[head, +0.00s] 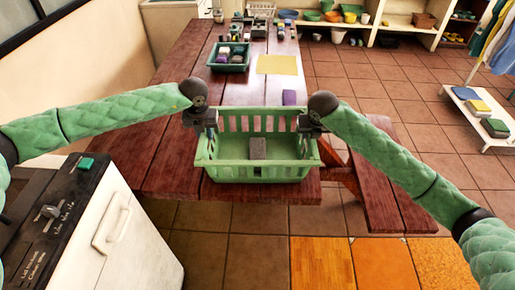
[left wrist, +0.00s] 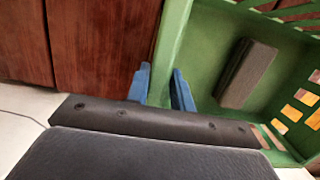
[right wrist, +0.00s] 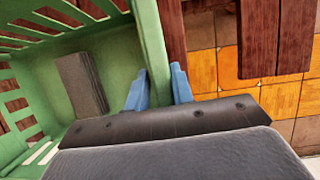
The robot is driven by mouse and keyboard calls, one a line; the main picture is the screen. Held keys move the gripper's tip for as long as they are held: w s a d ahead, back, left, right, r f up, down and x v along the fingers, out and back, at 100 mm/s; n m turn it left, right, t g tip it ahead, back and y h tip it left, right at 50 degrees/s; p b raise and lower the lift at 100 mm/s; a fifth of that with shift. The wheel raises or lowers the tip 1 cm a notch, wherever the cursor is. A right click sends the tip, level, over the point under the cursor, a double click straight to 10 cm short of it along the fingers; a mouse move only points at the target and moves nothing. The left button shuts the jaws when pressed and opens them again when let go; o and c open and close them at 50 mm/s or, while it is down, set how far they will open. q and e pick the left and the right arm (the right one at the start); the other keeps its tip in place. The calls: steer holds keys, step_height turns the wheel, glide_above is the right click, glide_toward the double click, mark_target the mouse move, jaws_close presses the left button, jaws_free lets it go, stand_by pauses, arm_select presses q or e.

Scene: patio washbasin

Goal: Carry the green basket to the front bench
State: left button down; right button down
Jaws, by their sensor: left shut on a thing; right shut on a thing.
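The green basket (head: 262,174) is at the near end of the wooden table in the head view, upright, with slotted walls. A grey block (head: 257,148) lies inside it. My left gripper (head: 205,128) is shut on the basket's left wall; the left wrist view shows blue fingertips (left wrist: 163,88) on either side of the green rim (left wrist: 170,45). My right gripper (head: 310,132) is shut on the right wall; the right wrist view shows its fingertips (right wrist: 157,88) around the rim (right wrist: 150,40). I cannot tell whether the basket touches the table.
The wooden table (head: 180,90) holds a smaller green basket (head: 228,68) with items, a yellow cloth (head: 278,64) and a purple item (head: 289,97). A wooden bench (head: 385,190) stands at the right. A white appliance (head: 110,230) is at near left. Tiled floor lies open to the right.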

arm_select(q)
steer(key=shift+r, duration=0.15)
arm_select(e)
steer(key=shift+r, duration=0.2)
